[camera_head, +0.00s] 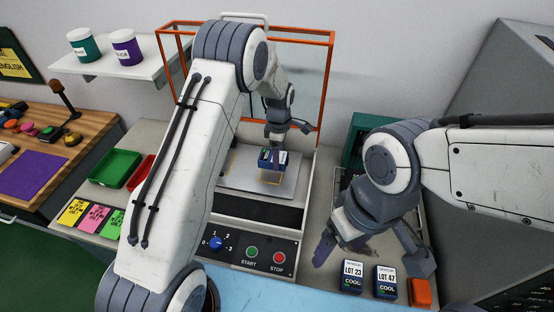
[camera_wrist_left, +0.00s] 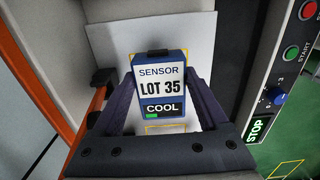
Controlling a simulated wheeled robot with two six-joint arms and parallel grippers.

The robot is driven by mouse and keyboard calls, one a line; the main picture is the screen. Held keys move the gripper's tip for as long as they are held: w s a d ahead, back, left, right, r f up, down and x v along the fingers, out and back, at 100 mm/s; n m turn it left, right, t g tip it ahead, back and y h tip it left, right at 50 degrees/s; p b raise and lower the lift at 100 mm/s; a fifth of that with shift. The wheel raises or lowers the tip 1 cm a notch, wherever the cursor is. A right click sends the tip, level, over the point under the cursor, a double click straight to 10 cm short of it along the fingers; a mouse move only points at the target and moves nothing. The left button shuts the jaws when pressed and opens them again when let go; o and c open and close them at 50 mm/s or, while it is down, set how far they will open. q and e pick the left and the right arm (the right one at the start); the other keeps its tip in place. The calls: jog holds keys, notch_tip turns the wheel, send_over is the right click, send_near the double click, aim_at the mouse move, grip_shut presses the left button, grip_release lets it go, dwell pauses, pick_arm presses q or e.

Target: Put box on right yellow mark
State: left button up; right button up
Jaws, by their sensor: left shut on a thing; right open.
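A small blue and white sensor box labelled LOT 35, COOL (camera_wrist_left: 162,88) is between the two fingers of my left gripper (camera_head: 277,154). The box also shows in the head view (camera_head: 268,161), over the grey metal plate (camera_head: 235,178) inside the orange-framed station. A yellow outline mark (camera_head: 268,181) lies on the plate just below the box, partly hidden by it; part of it shows in the wrist view (camera_wrist_left: 165,129). I cannot tell whether the box touches the plate. My right gripper (camera_head: 372,258) is open and empty, above the right counter.
Sensor boxes LOT 23 (camera_head: 351,277) and LOT 47 (camera_head: 386,281) stand at front right, beside an orange block (camera_head: 420,292). The station's orange frame (camera_head: 328,85) surrounds the plate. A control panel (camera_head: 240,245) with dial, START and STOP is in front. Green tray (camera_head: 115,168) is left.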

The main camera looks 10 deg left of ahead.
pick_arm(q)
jog(key=shift+w+a+f, duration=0.1)
jog(key=shift+a+f, duration=0.05)
jog(key=shift+a, duration=0.15)
jog(key=shift+f, duration=0.25)
notch_tip(320, 180, down, 2)
jog(key=shift+f+p, duration=0.2)
jog(key=shift+p, duration=0.8)
jog(key=shift+f, duration=0.6)
jog(key=shift+f, duration=0.1)
